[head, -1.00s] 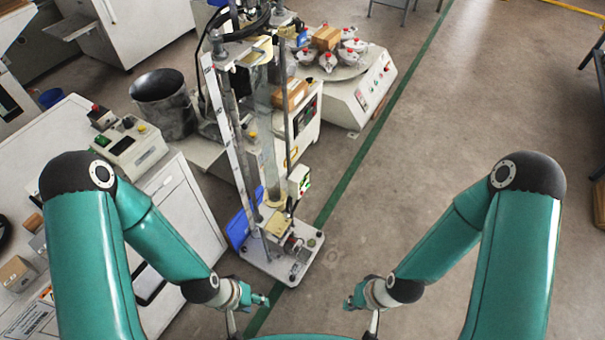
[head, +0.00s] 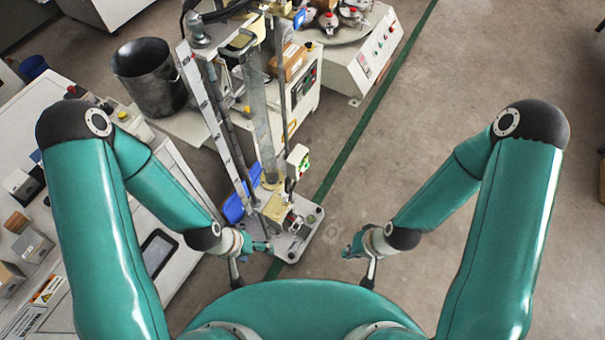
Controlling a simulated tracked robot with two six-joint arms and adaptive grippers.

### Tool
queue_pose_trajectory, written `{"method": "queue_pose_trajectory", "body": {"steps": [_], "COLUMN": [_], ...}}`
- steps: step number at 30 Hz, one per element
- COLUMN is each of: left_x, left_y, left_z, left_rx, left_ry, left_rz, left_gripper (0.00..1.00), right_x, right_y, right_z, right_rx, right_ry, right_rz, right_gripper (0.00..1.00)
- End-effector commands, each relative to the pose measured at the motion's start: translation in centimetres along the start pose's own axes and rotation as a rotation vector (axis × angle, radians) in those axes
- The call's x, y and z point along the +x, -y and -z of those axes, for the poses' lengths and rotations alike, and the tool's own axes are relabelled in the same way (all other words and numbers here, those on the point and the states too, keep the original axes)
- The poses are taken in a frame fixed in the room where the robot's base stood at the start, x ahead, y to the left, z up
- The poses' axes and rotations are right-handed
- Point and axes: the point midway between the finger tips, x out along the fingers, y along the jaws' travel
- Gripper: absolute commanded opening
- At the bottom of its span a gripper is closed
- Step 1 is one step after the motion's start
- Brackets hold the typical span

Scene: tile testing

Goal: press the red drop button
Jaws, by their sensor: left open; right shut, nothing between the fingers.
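The drop tester (head: 262,120) is a tall frame with upright posts on a white base plate (head: 288,250). A small pale control box (head: 298,161) with a green spot is fixed to its right post. A small reddish part (head: 296,222) shows low on the base; I cannot tell whether it is the red drop button. My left gripper (head: 266,247) is open and overlaps the front left edge of the base plate in the picture; contact cannot be told. My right gripper (head: 347,252) is shut and empty, over bare floor to the right of the base plate.
A dark metal bucket (head: 150,78) stands behind left. A white bench (head: 80,215) with a tablet (head: 157,251) and small boxes is at left. A machine with a round table (head: 350,50) stands behind. The floor (head: 480,60) at right is clear.

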Motion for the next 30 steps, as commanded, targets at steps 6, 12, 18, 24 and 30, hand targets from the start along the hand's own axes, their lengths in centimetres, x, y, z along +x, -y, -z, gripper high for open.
{"method": "queue_pose_trajectory", "body": {"steps": [6,12,18,24,30], "left_x": [0.00,0.00,0.00,0.00,0.00], "left_y": [0.00,0.00,0.00,0.00,0.00], "left_z": [0.02,0.03,0.03,0.03,0.03], "left_rx": [0.000,0.000,0.000,0.000,0.000], "left_ry": [0.000,-0.001,-0.001,-0.001,-0.001], "left_rz": [0.000,0.000,0.000,0.000,0.000], "left_gripper": [1.00,1.00,0.68,0.35,0.02], "right_x": [0.00,0.00,0.00,0.00,0.00], "right_y": [0.00,0.00,0.00,0.00,0.00], "right_z": [0.02,0.02,0.03,0.03,0.03], "right_rx": [0.000,0.000,0.000,0.000,0.000], "right_ry": [0.000,-0.001,-0.001,-0.001,-0.001], "right_rz": [0.000,0.000,0.000,0.000,0.000], "right_gripper": [0.00,0.00,0.00,0.00,0.00]}}
